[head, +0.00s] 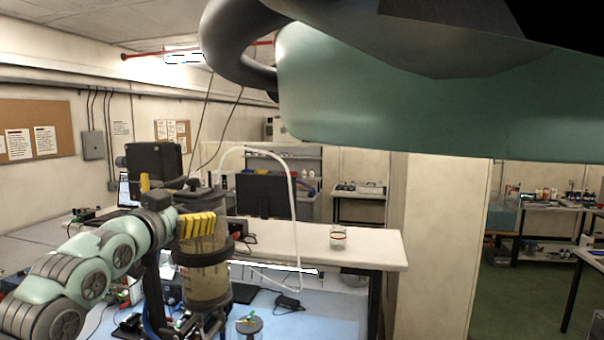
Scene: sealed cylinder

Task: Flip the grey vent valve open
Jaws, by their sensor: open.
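A tall clear cylinder (208,275) with dark bands stands upright on the blue-topped bench, left of centre in the head view. Its contents look brownish. The grey vent valve cannot be made out; the cylinder's top is small and partly covered by my gripper and arm.
A thin white tube (293,205) arches over the bench. A small lidded jar (249,327) and a black adapter (288,302) are on the blue bench surface (330,310).

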